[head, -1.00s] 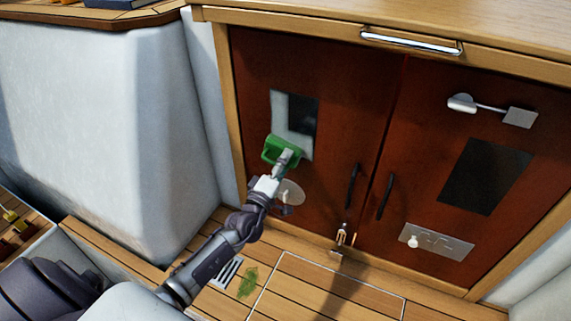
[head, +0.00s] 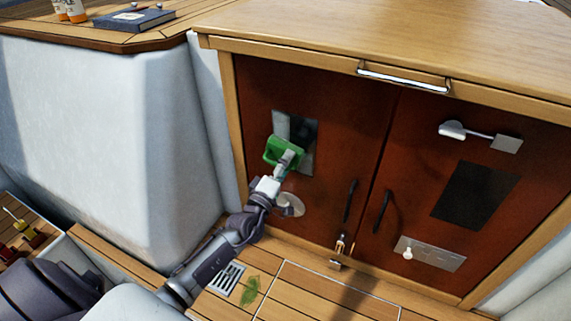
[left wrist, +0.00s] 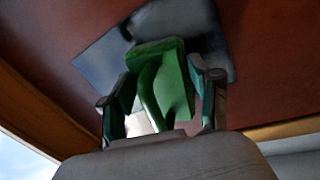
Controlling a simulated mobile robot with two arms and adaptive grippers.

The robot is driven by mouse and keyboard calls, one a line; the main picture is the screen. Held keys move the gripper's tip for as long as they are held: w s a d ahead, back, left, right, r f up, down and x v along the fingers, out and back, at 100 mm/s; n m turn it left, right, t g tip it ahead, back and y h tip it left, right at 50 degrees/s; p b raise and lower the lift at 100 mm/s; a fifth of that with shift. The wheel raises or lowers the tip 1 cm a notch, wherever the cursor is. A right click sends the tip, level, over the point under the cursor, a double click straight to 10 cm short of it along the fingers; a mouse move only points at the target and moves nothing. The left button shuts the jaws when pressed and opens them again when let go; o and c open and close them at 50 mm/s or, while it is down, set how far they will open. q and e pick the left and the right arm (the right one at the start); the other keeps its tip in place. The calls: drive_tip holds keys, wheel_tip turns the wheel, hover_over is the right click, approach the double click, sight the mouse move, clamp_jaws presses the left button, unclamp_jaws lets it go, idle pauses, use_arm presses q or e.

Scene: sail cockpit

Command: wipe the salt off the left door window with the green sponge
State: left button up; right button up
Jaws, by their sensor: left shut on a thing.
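The left door window (head: 300,130) is a rectangular pane in the left red-brown door. It is dark in the upper middle, with pale grey film on its left strip and lower right part. My left gripper (head: 284,158) is shut on the green sponge (head: 272,150), which lies over the left middle of the pane and hides part of it. In the left wrist view the sponge (left wrist: 160,85) sits between the two fingers, in front of the grey pane (left wrist: 102,58). Whether it presses on the glass is hard to tell. My right gripper is not in view.
The right door has a dark window (head: 475,195), a metal latch arm (head: 480,134) and a metal plate (head: 430,254). Door handles (head: 350,201) and a round pale fitting (head: 291,204) stick out nearby. A white bench wall (head: 100,140) is at left. A floor grate (head: 226,278) lies below.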

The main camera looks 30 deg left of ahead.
use_arm(q)
drive_tip(key=shift+r+p, duration=5.35)
drive_tip(key=shift+r, duration=0.6)
drive_tip(key=shift+f, duration=0.1)
drive_tip(key=shift+s, duration=0.1)
drive_tip(key=shift+s+d+p, duration=0.15)
drive_tip(key=shift+s+p, duration=0.15)
drive_tip(key=shift+s, duration=2.6)
